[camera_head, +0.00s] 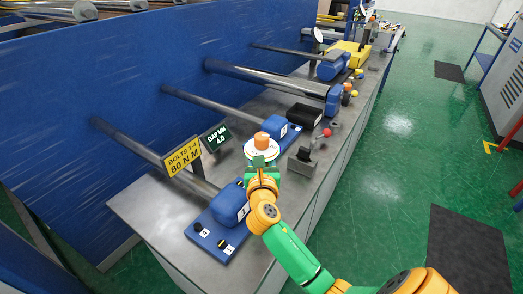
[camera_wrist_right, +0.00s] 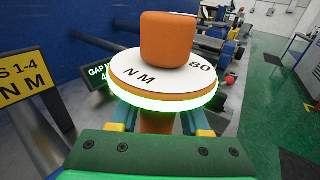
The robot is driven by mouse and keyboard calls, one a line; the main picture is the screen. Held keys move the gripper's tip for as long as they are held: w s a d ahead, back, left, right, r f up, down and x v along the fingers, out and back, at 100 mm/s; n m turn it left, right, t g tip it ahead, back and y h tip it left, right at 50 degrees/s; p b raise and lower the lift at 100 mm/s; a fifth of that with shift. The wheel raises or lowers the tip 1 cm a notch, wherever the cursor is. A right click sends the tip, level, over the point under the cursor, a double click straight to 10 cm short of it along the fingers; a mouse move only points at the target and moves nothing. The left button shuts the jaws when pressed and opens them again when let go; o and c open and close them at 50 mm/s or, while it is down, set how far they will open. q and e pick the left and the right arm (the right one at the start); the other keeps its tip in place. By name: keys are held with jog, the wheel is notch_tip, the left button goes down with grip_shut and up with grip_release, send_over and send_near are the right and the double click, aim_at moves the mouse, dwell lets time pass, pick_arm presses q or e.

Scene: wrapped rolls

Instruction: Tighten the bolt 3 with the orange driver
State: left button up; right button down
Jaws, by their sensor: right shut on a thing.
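The orange driver (camera_head: 261,141) is upright in the head view, with an orange cap and a white dial. In the right wrist view the driver (camera_wrist_right: 168,38) has a dial marked "80" and "N M" with a glowing green rim. My right gripper (camera_wrist_right: 157,123) is shut on the driver's orange body below the dial. The nearest blue roll mount (camera_head: 213,222) lies left of my right gripper, with dark bolt heads (camera_head: 198,227) on its plate. Their small labels are too small to read surely, so I cannot tell which is bolt 3. The driver's tip is hidden. My left gripper is not in view.
A yellow sign (camera_head: 184,161) reads "BOLTS 1-4 80 N M"; a dark green sign (camera_head: 216,137) reads "GAP MM 4.0". Steel rolls (camera_head: 150,147) run from a blue wall (camera_head: 110,75) to mounts on the grey bench (camera_head: 150,205). A black bin (camera_head: 305,114) stands farther back.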

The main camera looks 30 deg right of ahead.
aim_at(262, 133)
jog(key=shift+f+b, duration=0.5)
jog(key=shift+f, duration=0.05)
dwell(1.0)
jog(key=shift+s+a+f, duration=0.1)
jog(key=shift+s+f, duration=0.05)
jog(key=shift+s, duration=0.1)
dwell(1.9)
jog(key=shift+p, duration=0.35)
jog(key=r+p, duration=0.2)
jog(key=p, duration=0.1)
jog(key=r+p, duration=0.2)
jog(key=r, duration=0.1)
jog(key=r+p, duration=0.3)
jog(key=shift+w+p, duration=0.3)
jog(key=shift+p, duration=0.05)
jog(key=shift+f, duration=0.15)
